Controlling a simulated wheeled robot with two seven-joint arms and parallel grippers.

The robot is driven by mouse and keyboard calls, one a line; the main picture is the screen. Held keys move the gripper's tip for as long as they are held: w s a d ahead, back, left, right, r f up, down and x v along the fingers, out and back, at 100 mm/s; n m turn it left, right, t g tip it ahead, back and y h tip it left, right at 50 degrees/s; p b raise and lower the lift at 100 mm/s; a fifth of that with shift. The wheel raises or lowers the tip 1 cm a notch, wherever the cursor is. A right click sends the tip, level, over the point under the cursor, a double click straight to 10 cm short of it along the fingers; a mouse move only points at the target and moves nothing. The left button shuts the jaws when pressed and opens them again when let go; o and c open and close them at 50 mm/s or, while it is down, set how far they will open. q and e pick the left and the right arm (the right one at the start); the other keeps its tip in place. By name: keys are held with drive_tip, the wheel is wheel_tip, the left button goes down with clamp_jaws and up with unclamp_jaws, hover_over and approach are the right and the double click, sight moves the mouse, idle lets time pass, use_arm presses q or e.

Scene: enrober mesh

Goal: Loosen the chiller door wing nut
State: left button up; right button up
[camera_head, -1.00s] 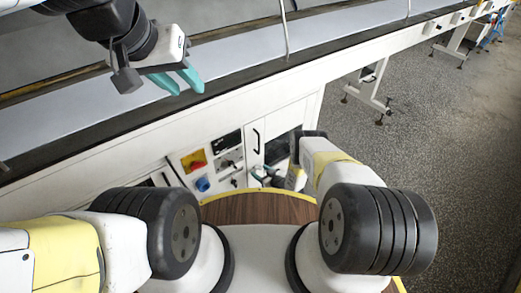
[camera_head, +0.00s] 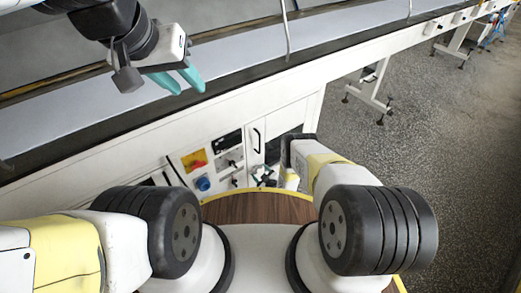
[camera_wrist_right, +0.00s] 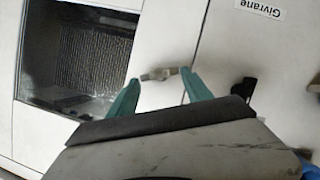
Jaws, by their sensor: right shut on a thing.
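In the right wrist view a small grey metal wing nut (camera_wrist_right: 160,74) sits on the white chiller door (camera_wrist_right: 163,35), right of its dark window (camera_wrist_right: 75,55). In the head view my right gripper (camera_head: 264,176) is small and partly hidden low by the white cabinet front.
A control panel with a red-yellow switch (camera_head: 194,160) and blue knob (camera_head: 203,184) is left of the door. Grey floor (camera_head: 430,130) lies open at right.

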drive_tip(key=shift+a+n+t, duration=0.1)
drive_tip(key=shift+n+t, duration=0.2)
drive_tip(key=shift+n, duration=0.2)
drive_tip(key=shift+h, duration=0.3)
drive_tip(key=o, duration=1.4)
drive_tip(key=shift+c, duration=0.2)
drive_tip(key=v, duration=0.7)
drive_tip(key=shift+s, duration=0.4)
